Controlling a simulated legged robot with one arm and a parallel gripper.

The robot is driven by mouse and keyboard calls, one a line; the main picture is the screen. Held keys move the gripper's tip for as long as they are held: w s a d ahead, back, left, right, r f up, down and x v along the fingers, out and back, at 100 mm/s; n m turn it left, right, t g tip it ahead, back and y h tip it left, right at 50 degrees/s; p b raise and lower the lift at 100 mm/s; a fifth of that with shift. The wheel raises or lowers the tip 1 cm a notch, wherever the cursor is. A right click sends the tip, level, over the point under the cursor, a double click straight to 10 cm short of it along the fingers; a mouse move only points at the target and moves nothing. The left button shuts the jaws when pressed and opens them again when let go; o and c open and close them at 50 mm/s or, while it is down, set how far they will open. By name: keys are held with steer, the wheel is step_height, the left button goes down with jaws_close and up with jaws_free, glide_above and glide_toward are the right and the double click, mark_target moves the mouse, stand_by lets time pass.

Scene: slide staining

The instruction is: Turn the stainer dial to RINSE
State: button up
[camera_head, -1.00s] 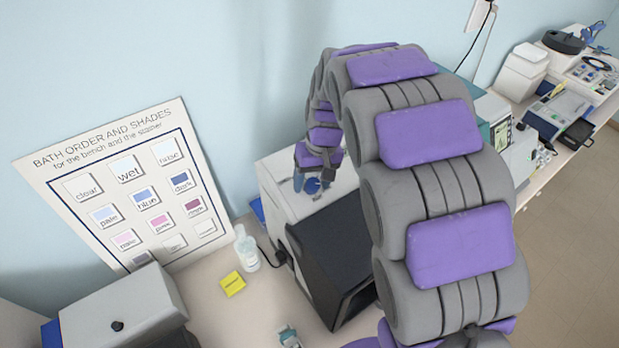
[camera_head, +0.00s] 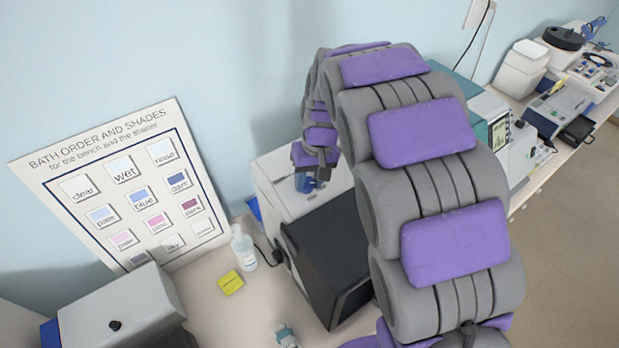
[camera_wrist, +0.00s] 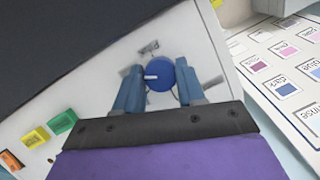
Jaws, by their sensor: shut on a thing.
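The stainer dial (camera_wrist: 160,73) is a round blue knob with a short white pointer mark, on a pale panel in the wrist view. The mark points to the left in that view. Small labels sit around the knob, too blurred to read. My gripper (camera_wrist: 158,85) has its two blue fingers on either side of the knob and is shut on it. In the head view my gripper (camera_head: 309,183) is at the top of the white and black stainer (camera_head: 275,172); the dial cannot be made out there.
Green (camera_wrist: 62,123), yellow (camera_wrist: 35,137) and orange (camera_wrist: 12,160) buttons line the panel. A shade chart (camera_head: 100,180) leans on the wall at left. A bottle (camera_head: 243,245), a yellow block (camera_head: 230,283) and a grey box (camera_head: 120,310) stand on the bench.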

steer(key=shift+f+b, duration=0.1)
steer(key=shift+b, duration=0.35)
steer(key=shift+a+f+n+h+b, duration=0.1)
steer(key=shift+n+h+b, duration=0.3)
steer(key=shift+n+b, duration=0.7)
steer(key=n+t+h+b, duration=0.1)
steer(key=n+b, duration=0.2)
steer(key=shift+s+a, duration=0.1)
steer(key=n, duration=0.1)
steer(key=n+h+b, duration=0.1)
steer(key=n, duration=0.1)
steer(key=shift+r+n+t, duration=0.2)
steer(key=shift+n+t, duration=0.1)
steer(key=shift+t, duration=0.1)
steer(key=n+t, duration=0.1)
steer(key=n, duration=0.2)
steer(key=shift+s+r+n+h, duration=0.1)
steer(key=shift+n+h, duration=0.2)
steer(key=n+t+p, duration=0.2)
steer(key=n, duration=0.3)
steer(key=shift+s+r, duration=0.1)
steer(key=n+t+p, duration=0.2)
steer(key=n+p, duration=0.2)
steer(key=n, duration=0.1)
steer(key=shift+n, duration=0.3)
